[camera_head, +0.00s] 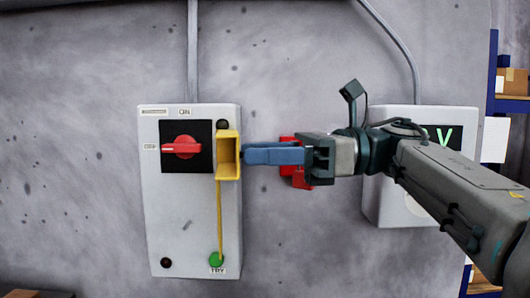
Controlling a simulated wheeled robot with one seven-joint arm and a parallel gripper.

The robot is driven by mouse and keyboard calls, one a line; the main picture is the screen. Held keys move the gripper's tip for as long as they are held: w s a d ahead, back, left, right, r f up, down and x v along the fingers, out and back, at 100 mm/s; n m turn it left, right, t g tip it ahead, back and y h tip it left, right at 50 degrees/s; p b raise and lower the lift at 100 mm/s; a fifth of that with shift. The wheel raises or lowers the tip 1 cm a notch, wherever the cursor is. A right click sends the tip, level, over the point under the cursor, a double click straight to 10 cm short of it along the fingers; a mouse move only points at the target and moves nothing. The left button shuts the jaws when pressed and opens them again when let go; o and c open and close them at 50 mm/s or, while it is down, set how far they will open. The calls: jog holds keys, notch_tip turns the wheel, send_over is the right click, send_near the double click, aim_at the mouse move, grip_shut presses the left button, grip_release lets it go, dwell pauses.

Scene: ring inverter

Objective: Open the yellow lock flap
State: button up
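The yellow lock flap (228,157) is on the right side of a light grey switch box (190,230) on the wall. It looks like a hollow yellow frame standing out beside the black switch plate (200,131). A thin yellow bar (219,215) runs from it down to a green button (216,259) above a "TRY" label. The red rotary knob (182,147) points left toward "OFF". My gripper (246,154) comes in from the right with blue fingers. Their tips are at or very close to the flap's right edge; contact is unclear. The fingers overlap in this view, so their gap is hidden.
A red object (298,178) is partly hidden behind my gripper. A second grey box (390,205) with a green "V" display is behind my arm. Conduits run up the wall. A blue shelf (491,75) with cartons stands at the right edge.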

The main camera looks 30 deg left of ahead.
jog(key=shift+r, duration=0.1)
jog(key=w+d+r+p, duration=0.3)
jog(key=w+d+r, duration=0.1)
jog(key=d+r, duration=0.6)
jog(key=shift+d+r+p, duration=0.35)
jog(key=shift+d+r, duration=0.05)
jog(key=shift+d, duration=0.1)
